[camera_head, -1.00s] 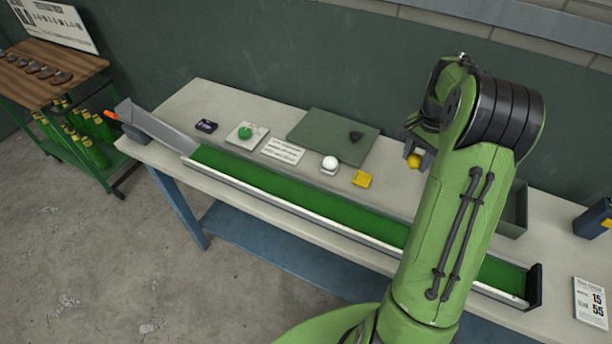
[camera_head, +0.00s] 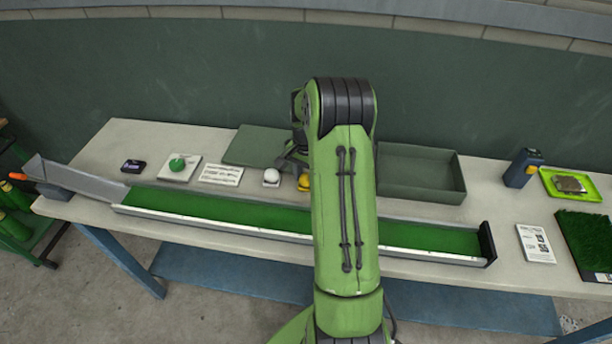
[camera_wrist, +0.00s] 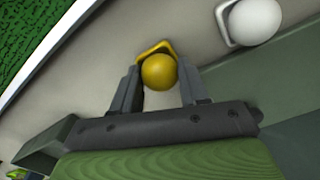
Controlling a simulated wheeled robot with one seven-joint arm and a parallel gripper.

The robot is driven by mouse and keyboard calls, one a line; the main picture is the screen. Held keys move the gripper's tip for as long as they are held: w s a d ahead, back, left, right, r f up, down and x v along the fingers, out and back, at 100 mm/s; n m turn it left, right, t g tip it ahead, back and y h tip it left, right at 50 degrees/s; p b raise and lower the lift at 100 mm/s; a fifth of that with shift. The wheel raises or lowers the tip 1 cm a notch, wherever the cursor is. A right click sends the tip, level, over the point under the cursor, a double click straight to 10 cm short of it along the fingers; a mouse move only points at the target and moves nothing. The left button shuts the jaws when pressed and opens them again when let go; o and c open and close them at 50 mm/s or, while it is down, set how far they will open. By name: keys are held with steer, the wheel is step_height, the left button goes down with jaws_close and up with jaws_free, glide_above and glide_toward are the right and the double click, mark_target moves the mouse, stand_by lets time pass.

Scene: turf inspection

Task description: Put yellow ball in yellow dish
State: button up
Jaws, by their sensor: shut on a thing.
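My gripper (camera_wrist: 158,88) is shut on the yellow ball (camera_wrist: 158,72), which sits between the fingertips in the wrist view. The yellow dish (camera_wrist: 153,47) shows just behind the ball in that view, partly covered by it. The ball appears over or very near the dish; I cannot tell the height between them. In the head view my arm hides most of this spot, and only a bit of yellow (camera_head: 304,182) shows at its left edge, probably the ball. The gripper (camera_head: 291,160) is partly hidden there too.
A white ball (camera_head: 271,175) in a white dish stands just left of my gripper. A green ball (camera_head: 177,164) is farther left. The green turf channel (camera_head: 220,208) runs along the front. An open grey-green tray (camera_head: 425,196) stands to the right, a dark green mat (camera_head: 255,145) behind.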

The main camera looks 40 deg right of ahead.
mark_target(307, 175)
steer(key=shift+f, duration=0.1)
steer(key=o, duration=1.1)
step_height(307, 175, up, 12)
steer(key=p, duration=0.2)
steer(key=s+a+r+n+t+h, duration=0.1)
steer(key=s+a+r+n, duration=0.15)
steer(key=a+r, duration=0.3)
steer(key=s+a+r+n+t, duration=0.1)
steer(key=a+r+n, duration=0.25)
steer(key=a, duration=0.25)
steer(key=s+a+n+t, duration=0.1)
steer(key=s+a+n, duration=0.2)
steer(key=s+a, duration=0.2)
steer(key=s+a+r+n+t, duration=0.1)
steer(key=s+a+n, duration=0.2)
steer(key=s, duration=0.3)
steer(key=s+a+r+n+t+y, duration=0.1)
steer(key=s+a+n, duration=0.2)
steer(key=s+a, duration=0.2)
steer(key=shift+s+a+r+t, duration=0.1)
steer(key=shift+s+a+t, duration=0.05)
steer(key=shift+a, duration=0.3)
steer(key=shift+s+a+t, duration=0.1)
steer(key=shift+a+t, duration=0.05)
steer(key=shift+a, duration=0.25)
